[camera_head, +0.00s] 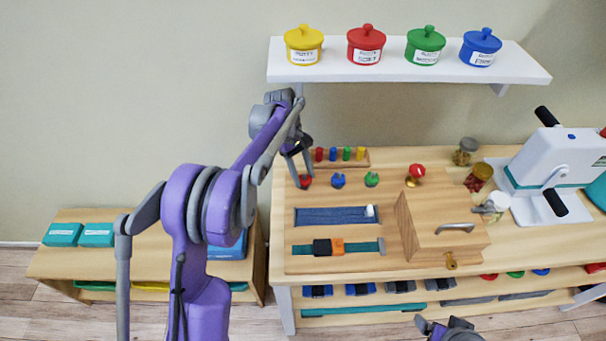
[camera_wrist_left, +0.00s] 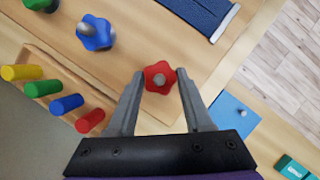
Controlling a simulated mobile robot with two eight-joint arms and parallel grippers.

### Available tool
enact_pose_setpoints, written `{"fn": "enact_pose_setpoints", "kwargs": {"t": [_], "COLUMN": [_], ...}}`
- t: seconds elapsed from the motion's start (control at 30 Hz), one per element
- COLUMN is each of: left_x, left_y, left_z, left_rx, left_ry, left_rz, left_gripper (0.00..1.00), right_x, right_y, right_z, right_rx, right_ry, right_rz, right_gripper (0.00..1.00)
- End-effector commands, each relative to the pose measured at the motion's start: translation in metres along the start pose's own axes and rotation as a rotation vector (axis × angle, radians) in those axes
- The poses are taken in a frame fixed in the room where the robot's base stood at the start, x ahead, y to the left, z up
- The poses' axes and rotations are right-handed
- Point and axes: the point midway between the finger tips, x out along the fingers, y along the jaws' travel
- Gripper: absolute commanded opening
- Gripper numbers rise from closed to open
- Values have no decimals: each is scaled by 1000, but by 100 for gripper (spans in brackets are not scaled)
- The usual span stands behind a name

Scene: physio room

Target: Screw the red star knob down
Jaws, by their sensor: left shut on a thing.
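The red star knob (camera_head: 306,182) is at the left end of the knob row on the wooden board. In the left wrist view the red star knob (camera_wrist_left: 160,77) shows a grey stud end at its centre. My left gripper (camera_head: 301,174) reaches down from above and is shut on the red knob, one finger on each side (camera_wrist_left: 160,84). A dark part of my right gripper (camera_head: 447,328) shows at the bottom edge; its fingers cannot be made out clearly.
Blue (camera_head: 338,180) and green (camera_head: 372,179) star knobs stand to the right on the board (camera_head: 290,225). A peg rack (camera_head: 341,156) with coloured pegs is just behind. A wooden box (camera_head: 430,215) stands right. A shelf (camera_head: 400,72) with putty pots hangs above.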

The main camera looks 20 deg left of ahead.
Motion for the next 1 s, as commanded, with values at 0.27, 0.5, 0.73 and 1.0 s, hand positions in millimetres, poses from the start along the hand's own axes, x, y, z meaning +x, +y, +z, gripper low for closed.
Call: {"fn": "enact_pose_setpoints", "kwargs": {"t": [0.27, 0.5, 0.73, 1.0], "left_x": [-1, -1, -1, 0], "left_y": [0, 0, 0, 0], "left_z": [0, 0, 0, 0], "left_rx": [18, 17, 17, 4], "left_ry": [1, 1, 0, 0], "left_rz": [-6, -5, -6, -1], "left_gripper": [0, 54, 82, 82], "right_x": [0, 0, 0, 0], "right_y": [0, 0, 0, 0], "right_z": [0, 0, 0, 0], "right_rx": [0, 0, 0, 0], "right_ry": [0, 0, 0, 0], "right_rz": [0, 0, 0, 0], "right_gripper": [88, 88, 88, 88]}}
